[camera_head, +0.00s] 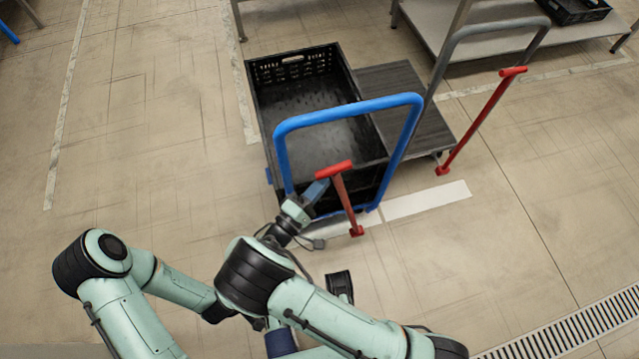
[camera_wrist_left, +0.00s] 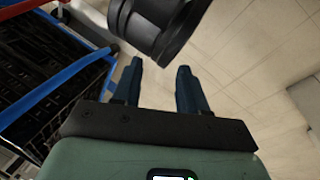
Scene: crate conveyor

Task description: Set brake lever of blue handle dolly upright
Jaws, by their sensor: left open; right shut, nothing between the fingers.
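The dolly has a blue handle (camera_head: 347,108). Its red brake lever (camera_head: 344,200) has a T-shaped top and stands at the near side, below the handle. The lever leans to the left in the head view, compared with the handle's posts. My right gripper (camera_head: 319,187) is shut and empty, at the left side of the lever close under its crossbar. I cannot tell whether it touches the lever. My left gripper (camera_wrist_left: 160,70) is open and empty in the left wrist view.
A black crate (camera_head: 262,105) sits on the blue-handled dolly. A second dolly with a grey handle (camera_head: 485,28) and its own red lever (camera_head: 478,124) stands to the right. A metal table (camera_head: 425,18) is at the back. The floor to the left is clear.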

